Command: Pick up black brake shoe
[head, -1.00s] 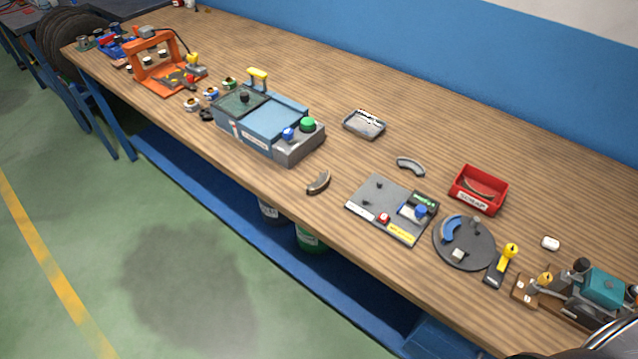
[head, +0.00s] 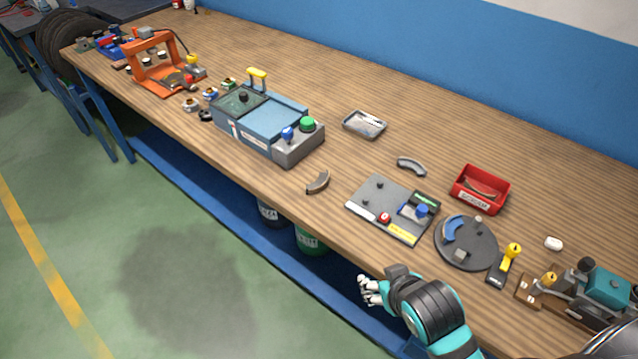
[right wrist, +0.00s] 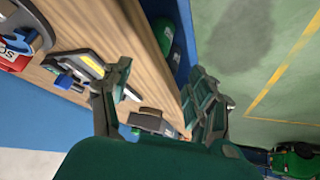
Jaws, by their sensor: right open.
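Two loose curved brake shoes lie on the wooden bench in the head view. The darker brake shoe (head: 317,182) lies near the front edge, and a grey brake shoe (head: 411,166) lies further back. I cannot tell for sure which one counts as black. A blue curved shoe (head: 451,229) sits on a round dark plate (head: 480,252). My right gripper (head: 370,290) is open and empty, in front of the bench edge and apart from the shoes. Its spread fingers also show in the right wrist view (right wrist: 158,75). My left gripper is out of view.
A flat grey fixture board (head: 372,212) lies just behind my right gripper. A red scrap bin (head: 480,188) holding a curved piece, a metal tray (head: 364,124) and a blue-grey machine (head: 262,125) stand on the bench. The bench around the darker shoe is clear.

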